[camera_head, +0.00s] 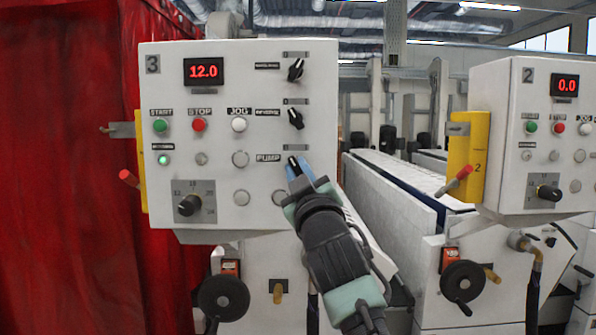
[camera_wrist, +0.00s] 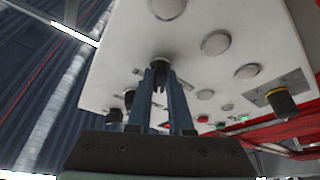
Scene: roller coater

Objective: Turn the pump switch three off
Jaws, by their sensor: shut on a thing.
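Control panel three (camera_head: 240,110) is a white box with a red display reading 12.0. Its pump switch (camera_head: 293,162) is a black knob right of the PUMP label, low on the right side of the panel. My gripper (camera_head: 300,176) reaches it from below right, its blue fingers at the knob and covering much of it. In the wrist view my gripper (camera_wrist: 160,84) has its two blue fingers around the black pump switch (camera_wrist: 159,64), shut on it. The knob's exact angle is partly hidden by the fingers.
Two more black knobs, the upper (camera_head: 295,69) and the middle one (camera_head: 296,118), sit above the pump switch. Round buttons and a dial (camera_head: 188,205) lie to the left. Panel two (camera_head: 510,130) stands at the right. A red curtain (camera_head: 70,170) hangs at the left.

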